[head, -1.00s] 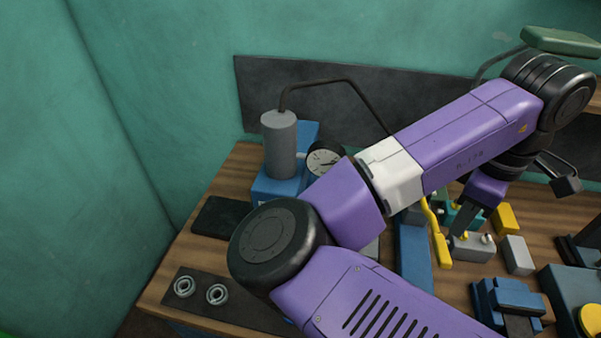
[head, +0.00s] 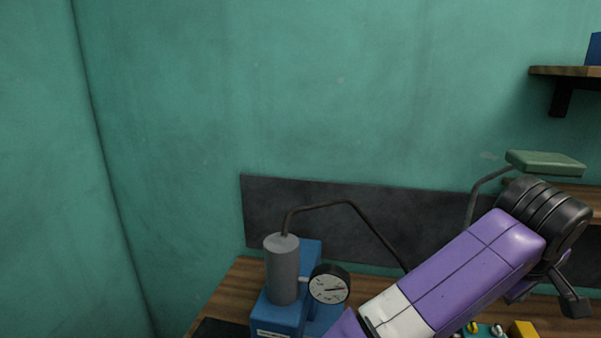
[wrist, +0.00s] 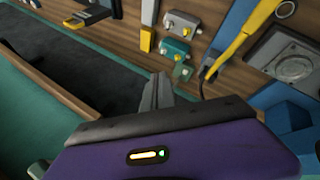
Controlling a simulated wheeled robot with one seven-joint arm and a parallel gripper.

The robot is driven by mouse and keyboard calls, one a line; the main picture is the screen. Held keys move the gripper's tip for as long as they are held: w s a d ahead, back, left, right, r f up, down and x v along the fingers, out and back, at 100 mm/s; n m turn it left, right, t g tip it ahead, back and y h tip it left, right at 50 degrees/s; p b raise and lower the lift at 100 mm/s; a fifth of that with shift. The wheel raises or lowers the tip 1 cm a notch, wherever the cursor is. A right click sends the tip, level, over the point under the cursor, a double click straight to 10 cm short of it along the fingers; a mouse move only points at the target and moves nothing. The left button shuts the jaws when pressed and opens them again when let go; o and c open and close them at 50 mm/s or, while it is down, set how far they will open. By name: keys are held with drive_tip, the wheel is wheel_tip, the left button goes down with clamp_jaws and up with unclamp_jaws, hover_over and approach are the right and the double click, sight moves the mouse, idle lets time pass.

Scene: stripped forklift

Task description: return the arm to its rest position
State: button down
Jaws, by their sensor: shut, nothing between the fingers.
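My arm (head: 465,265) is purple with a white band and a black joint, and it crosses the lower right of the head view. My gripper (wrist: 158,90) shows in the wrist view as grey fingers beyond the purple wrist housing. The fingers are together with nothing between them. In the wrist view the fingers lie over the bench edge area, apart from the teal block (wrist: 176,52) and grey block (wrist: 182,24).
A blue pump with grey cylinder (head: 282,268) and a dial gauge (head: 329,284) stand left of my arm. A green lamp (head: 545,163) and shelf (head: 565,71) are at the right. A yellow-handled tool (wrist: 240,42) lies on the bench. The teal wall above is clear.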

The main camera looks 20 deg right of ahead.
drive_tip(key=w+d+r+m+t+h, duration=0.2)
drive_tip(key=d+r+h, duration=0.1)
drive_tip(key=r+h, duration=0.25)
drive_tip(key=w+d+r+m+t+h, duration=0.1)
drive_tip(key=d+r+t+h, duration=0.2)
drive_tip(key=r, duration=0.4)
drive_tip(key=w+a+r+n+t+h+b, duration=0.2)
drive_tip(key=w+a+r+t, duration=0.2)
drive_tip(key=a+t, duration=0.25)
drive_tip(key=a+f+n+t+y+b, duration=0.1)
drive_tip(key=a+f+n+t+y, duration=0.65)
drive_tip(key=a, duration=0.75)
drive_tip(key=s+a+f+m+y+b, duration=0.1)
drive_tip(key=s+a+f+y, duration=0.4)
drive_tip(key=f, duration=0.4)
drive_tip(key=s+a+f+m+y+b, duration=0.1)
drive_tip(key=s+a+f+y, duration=0.45)
drive_tip(key=f, duration=0.25)
drive_tip(key=s+a+f+m+g+b, duration=0.1)
drive_tip(key=s+a+f+g, duration=0.1)
drive_tip(key=s+f, duration=0.5)
drive_tip(key=s+a+f+m+g+b, duration=0.1)
drive_tip(key=s+a+f+m+g, duration=0.1)
drive_tip(key=s+f+g, duration=0.2)
drive_tip(key=s+f, duration=0.3)
drive_tip(key=s, duration=0.4)
drive_tip(key=shift+s+a+f+h, duration=0.3)
drive_tip(key=shift+a+f+h, duration=0.05)
drive_tip(key=shift+a+f, duration=0.05)
